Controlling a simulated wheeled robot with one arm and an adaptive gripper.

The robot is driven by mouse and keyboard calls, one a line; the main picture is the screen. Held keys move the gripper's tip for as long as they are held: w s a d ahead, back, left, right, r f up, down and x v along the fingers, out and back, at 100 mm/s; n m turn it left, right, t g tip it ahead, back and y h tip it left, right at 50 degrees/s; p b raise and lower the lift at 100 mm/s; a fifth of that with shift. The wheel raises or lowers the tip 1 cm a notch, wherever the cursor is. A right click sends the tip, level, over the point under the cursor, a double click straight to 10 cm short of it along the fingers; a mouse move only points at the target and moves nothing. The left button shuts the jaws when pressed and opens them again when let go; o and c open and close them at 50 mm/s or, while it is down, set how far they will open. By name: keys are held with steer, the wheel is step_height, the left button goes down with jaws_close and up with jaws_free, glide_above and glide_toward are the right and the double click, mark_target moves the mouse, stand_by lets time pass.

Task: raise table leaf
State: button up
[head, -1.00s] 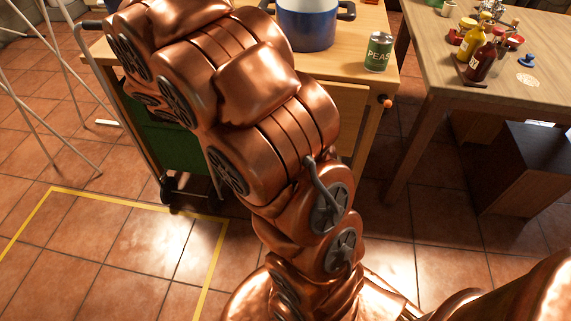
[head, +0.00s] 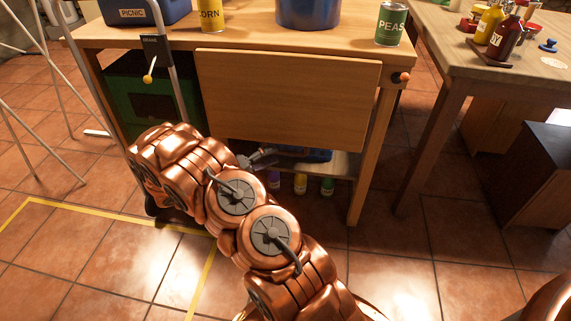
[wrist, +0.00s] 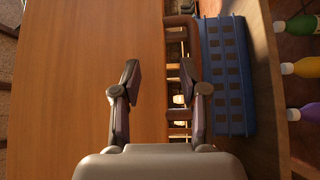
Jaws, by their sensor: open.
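The table leaf (head: 290,95) is a flat wooden panel hanging down at the front of a wooden cart (head: 250,40). In the wrist view the leaf (wrist: 85,80) fills the left side, with its free edge running down the picture. My gripper (head: 268,156) is low, near the leaf's lower edge, and partly hidden in the head view by my arm. In the wrist view my gripper (wrist: 160,72) is open and empty. The leaf's edge shows between its two fingers, one over the leaf and one beyond it. I cannot tell whether they touch it.
A blue pot (head: 308,12), a PEAS can (head: 390,24), a CORN can (head: 211,14) and a PICNIC box (head: 135,12) stand on the cart top. Another table (head: 500,70) stands right. Floor in front is open.

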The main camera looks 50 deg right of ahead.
mark_target(286, 153)
step_height(286, 153, down, 5)
steer(key=w+t+h+b, duration=0.1)
steer(key=w+b, duration=0.1)
steer(key=shift+w+b+x, duration=0.1)
steer(key=shift+b+x, duration=0.4)
steer(key=shift+x, duration=1.45)
steer(key=shift+w+b+x, duration=0.15)
steer(key=shift+b+x, duration=0.3)
steer(key=shift+x, duration=1.5)
steer(key=shift+d+f, duration=0.1)
steer(key=shift+c, duration=0.3)
jaws_close()
